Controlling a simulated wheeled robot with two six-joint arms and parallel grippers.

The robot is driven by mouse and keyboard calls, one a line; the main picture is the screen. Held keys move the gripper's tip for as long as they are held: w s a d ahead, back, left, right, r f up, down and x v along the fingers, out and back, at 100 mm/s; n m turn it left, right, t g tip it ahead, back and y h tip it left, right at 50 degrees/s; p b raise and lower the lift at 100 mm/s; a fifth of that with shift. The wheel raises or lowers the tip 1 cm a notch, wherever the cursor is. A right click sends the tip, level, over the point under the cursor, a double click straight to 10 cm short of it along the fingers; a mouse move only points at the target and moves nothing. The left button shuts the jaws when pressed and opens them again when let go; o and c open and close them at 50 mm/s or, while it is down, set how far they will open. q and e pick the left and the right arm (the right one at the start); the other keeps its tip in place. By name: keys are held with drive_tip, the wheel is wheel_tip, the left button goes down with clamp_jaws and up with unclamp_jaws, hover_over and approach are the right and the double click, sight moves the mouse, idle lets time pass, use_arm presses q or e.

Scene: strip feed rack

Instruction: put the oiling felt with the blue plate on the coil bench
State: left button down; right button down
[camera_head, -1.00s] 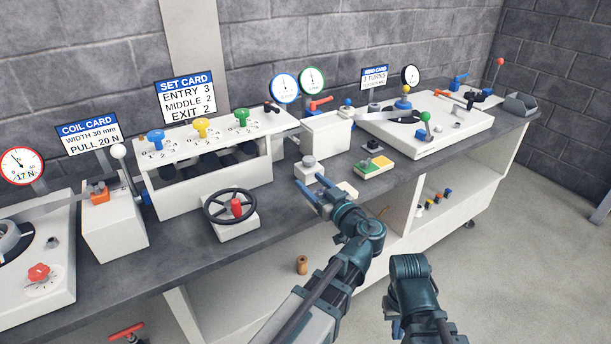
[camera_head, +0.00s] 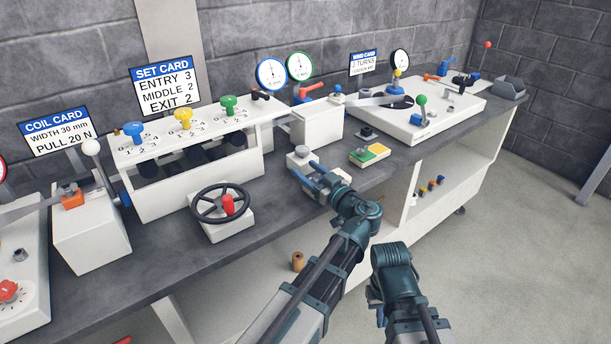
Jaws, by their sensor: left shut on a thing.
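I cannot identify the oiling felt with the blue plate for certain. Several small coloured pieces (camera_head: 431,185), one of them blue, stand on the lower shelf. My right gripper is low in front of the bench, below the right wrist (camera_head: 391,268); its fingers do not show clearly.
A handwheel (camera_head: 220,203) and a roller housing with coloured knobs (camera_head: 190,180) stand left of my left gripper. A brown cylinder (camera_head: 297,262) stands on the lower shelf.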

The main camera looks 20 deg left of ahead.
use_arm(q)
drive_tip(key=shift+r, duration=0.1)
use_arm(e)
drive_tip(key=shift+r, duration=0.1)
use_arm(q)
drive_tip(key=shift+f, duration=0.2)
drive_tip(key=shift+c, duration=0.6)
unclamp_jaws()
drive_tip(key=shift+r, duration=0.15)
